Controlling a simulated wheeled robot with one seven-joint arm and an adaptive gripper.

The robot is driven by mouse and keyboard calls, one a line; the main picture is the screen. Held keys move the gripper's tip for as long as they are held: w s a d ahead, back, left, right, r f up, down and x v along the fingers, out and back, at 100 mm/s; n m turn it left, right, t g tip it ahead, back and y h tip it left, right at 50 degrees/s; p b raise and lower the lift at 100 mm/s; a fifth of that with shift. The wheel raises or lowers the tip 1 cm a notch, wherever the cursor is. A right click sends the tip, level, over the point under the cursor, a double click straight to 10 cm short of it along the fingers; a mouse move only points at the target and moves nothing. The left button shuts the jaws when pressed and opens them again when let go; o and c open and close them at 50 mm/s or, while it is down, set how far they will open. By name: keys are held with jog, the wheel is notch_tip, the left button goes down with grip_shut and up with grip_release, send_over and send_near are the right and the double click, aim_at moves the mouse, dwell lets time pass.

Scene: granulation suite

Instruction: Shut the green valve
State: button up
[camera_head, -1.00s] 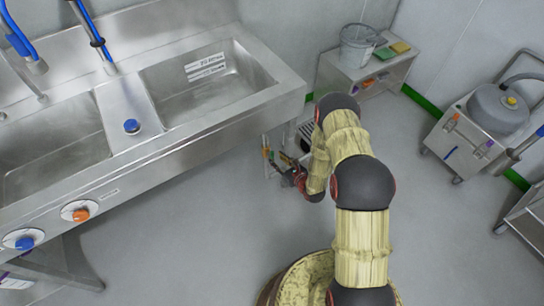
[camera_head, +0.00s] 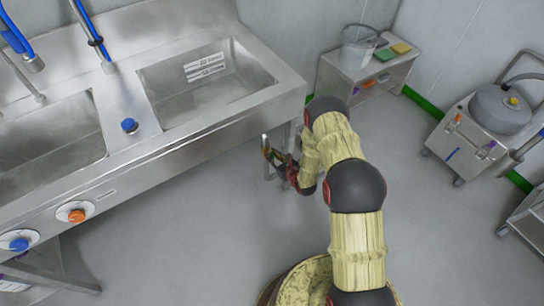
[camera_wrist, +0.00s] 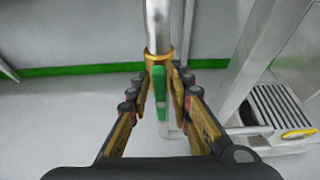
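The green valve has a green lever (camera_wrist: 160,85) under a brass collar on a vertical steel pipe (camera_wrist: 158,22) in the wrist view. The lever hangs downward along the pipe. My gripper (camera_wrist: 167,84) is open, with one finger to the left of the lever and one to the right. I see a gap on the left side; whether the right finger touches the lever I cannot tell. In the head view my gripper (camera_head: 274,158) is beside the pipe below the front right corner of the sink, and the valve is mostly hidden there.
The steel double sink (camera_head: 205,122) overhangs the pipe. A small steel stand (camera_head: 368,68) with a bucket (camera_head: 358,46) is at the back. A wheeled machine (camera_head: 468,135) stands at the right. The wrist view shows a slotted grate (camera_wrist: 275,112) at right. Floor in front is clear.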

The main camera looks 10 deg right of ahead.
grip_shut()
dwell(0.4)
jog(key=f+m+y+b, duration=0.1)
jog(key=m+y, duration=0.1)
jog(key=m, duration=0.2)
jog(key=d+m+y+b, duration=0.1)
jog(key=m+y, duration=0.2)
jog(key=m, duration=0.1)
jog(key=w+d+f+m+y+b, duration=0.1)
jog(key=m+y, duration=0.1)
jog(key=m, duration=0.3)
jog(key=shift+d+f+t+y+b, duration=0.25)
jog(key=shift+f+t+y+b, duration=0.05)
jog(key=shift+t, duration=0.1)
jog(key=shift+m, duration=0.3)
dwell(0.4)
jog(key=shift+o, duration=1.6)
grip_release()
